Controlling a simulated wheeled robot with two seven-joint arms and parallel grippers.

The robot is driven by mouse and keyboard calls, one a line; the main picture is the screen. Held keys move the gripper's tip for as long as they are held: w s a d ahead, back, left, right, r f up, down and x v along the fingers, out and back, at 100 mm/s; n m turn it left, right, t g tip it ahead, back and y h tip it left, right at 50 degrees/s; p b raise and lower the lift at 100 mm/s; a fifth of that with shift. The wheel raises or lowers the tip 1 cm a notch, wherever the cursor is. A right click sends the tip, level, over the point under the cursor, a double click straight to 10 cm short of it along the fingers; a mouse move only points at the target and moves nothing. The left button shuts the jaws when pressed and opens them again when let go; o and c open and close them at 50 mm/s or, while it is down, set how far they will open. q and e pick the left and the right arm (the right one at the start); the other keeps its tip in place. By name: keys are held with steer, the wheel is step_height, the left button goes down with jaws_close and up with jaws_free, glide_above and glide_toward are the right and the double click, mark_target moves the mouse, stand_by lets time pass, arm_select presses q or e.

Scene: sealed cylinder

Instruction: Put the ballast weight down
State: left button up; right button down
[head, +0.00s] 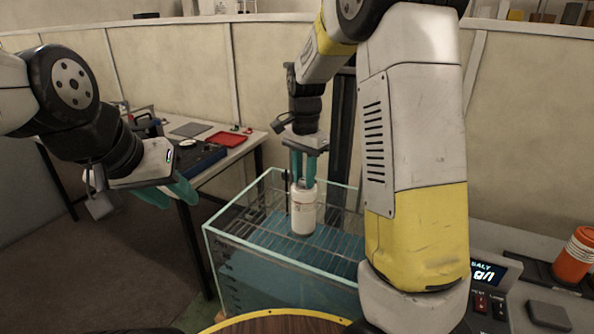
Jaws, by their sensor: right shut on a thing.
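My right gripper (303,178), with teal fingers, points down and is shut on the top of a white cylinder (304,215). The cylinder is upright inside the open-topped glass tank (262,246), over its wire rack. I cannot tell whether its base touches the rack. My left gripper (172,194) is at the left, away from the tank, its teal fingers angled down to the right. Whether it is open or shut is unclear. No separate thing is clearly recognisable as the ballast weight.
Behind the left arm, a workbench (240,147) holds a red tray (228,139) and tools. An orange container (575,258) stands at the right, near a switch panel with a display (483,273). A round wooden surface (283,325) is at the bottom. The tank's glass rim surrounds the cylinder.

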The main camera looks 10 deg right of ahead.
mark_target(304, 180)
steer(key=shift+f, duration=0.1)
steer(key=shift+s+f, duration=0.15)
steer(key=shift+f, duration=0.5)
steer(key=c, duration=1.2)
jaws_free()
steer(key=shift+o, duration=0.2)
step_height(304, 180, up, 12)
steer(key=r, duration=0.1)
steer(key=s+d+n+t+y, duration=0.2)
steer(key=s+n+t, duration=0.4)
steer(key=s, duration=1.6)
steer(key=shift+d+n, duration=0.5)
steer(key=shift+n, duration=1.5)
